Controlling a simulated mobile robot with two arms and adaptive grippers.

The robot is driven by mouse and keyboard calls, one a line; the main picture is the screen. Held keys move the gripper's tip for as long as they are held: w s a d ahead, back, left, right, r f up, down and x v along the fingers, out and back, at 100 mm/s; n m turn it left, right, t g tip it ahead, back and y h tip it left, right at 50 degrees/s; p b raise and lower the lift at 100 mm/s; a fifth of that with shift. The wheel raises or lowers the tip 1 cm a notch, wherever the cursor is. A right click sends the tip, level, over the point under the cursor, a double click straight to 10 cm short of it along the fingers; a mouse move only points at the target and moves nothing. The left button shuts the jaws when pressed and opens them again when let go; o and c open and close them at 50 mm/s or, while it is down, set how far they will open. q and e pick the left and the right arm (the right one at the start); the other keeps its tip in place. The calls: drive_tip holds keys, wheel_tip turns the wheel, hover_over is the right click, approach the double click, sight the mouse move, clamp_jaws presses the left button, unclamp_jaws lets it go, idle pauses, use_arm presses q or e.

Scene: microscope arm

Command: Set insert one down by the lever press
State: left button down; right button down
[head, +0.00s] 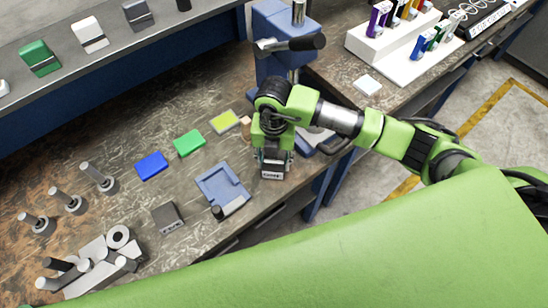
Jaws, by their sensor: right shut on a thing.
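The lever press (272,28) is blue with a steel post and a black-handled lever. It stands at the back edge of the bench. My right gripper (272,160) points down in front of the press and is shut on a small grey block with a pale labelled front, taken as insert one (272,174). The label is too small to read, and the gripper covers most of the block. Whether the block touches the bench cannot be told. My left gripper is not in view.
A blue tray (207,183) lies left of the gripper, with green (189,143), blue (151,166) and yellow (225,122) pads behind it. A dark grey block (168,218) and several metal posts stand further left. A white rack (390,45) stands at the back right.

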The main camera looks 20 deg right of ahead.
sight(274, 163)
drive_tip(key=shift+w, duration=0.1)
drive_tip(key=c, duration=1.2)
unclamp_jaws()
drive_tip(key=shift+f, duration=0.1)
drive_tip(key=shift+r, duration=0.45)
wheel_tip(274, 163, up, 11)
drive_tip(key=b, duration=0.3)
drive_tip(key=shift+r+b, duration=0.2)
drive_tip(key=shift+b, duration=0.2)
